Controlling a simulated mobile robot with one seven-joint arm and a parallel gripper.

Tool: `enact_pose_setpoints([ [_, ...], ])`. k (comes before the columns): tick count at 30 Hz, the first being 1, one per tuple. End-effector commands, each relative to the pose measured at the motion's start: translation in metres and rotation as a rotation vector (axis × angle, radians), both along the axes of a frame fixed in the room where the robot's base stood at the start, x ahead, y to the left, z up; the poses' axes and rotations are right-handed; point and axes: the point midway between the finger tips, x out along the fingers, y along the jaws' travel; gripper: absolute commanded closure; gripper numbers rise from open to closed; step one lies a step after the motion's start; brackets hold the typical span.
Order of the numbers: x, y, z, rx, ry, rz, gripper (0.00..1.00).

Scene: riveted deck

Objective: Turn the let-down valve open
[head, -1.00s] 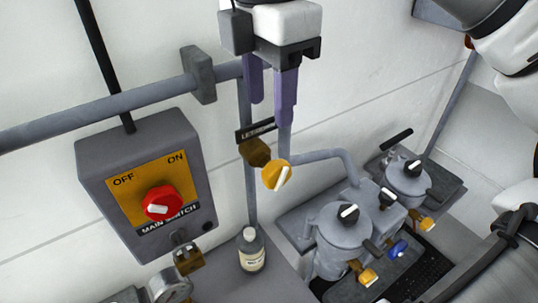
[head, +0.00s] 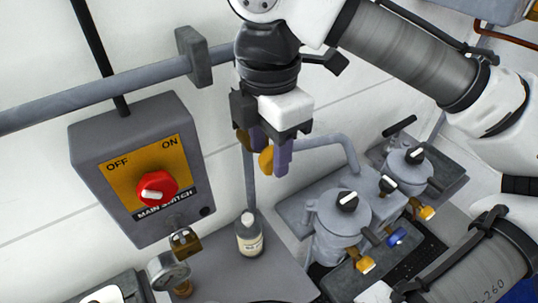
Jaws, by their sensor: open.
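The let-down valve's yellow knob (head: 266,160) shows between the two purple fingers of my gripper (head: 270,162). The fingers point down, one on either side of the knob in the picture, and are apart. The right finger covers part of the knob, so its white pointer is hidden. I cannot tell whether either finger touches it. The valve's label is hidden behind the gripper.
A grey main switch box (head: 95,150) with a red knob (head: 157,188) is at left. A small bottle (head: 249,238) stands below the valve. Grey filter housings (head: 340,228) with black knobs are at lower right. A grey pipe (head: 110,85) crosses the wall at upper left.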

Motion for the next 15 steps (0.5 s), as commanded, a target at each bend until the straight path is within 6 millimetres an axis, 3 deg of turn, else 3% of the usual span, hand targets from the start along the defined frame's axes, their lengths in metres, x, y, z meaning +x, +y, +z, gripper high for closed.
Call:
enact_pose_setpoints([
  [1,0.0,0.0,-0.012,-0.001,-0.001,-0.001,0.55],
  [6,0.0,0.0,-0.024,-0.001,-0.001,-0.001,0.55],
  [15,0.0,0.0,-0.026,0.001,-0.001,0.001,0.55],
])
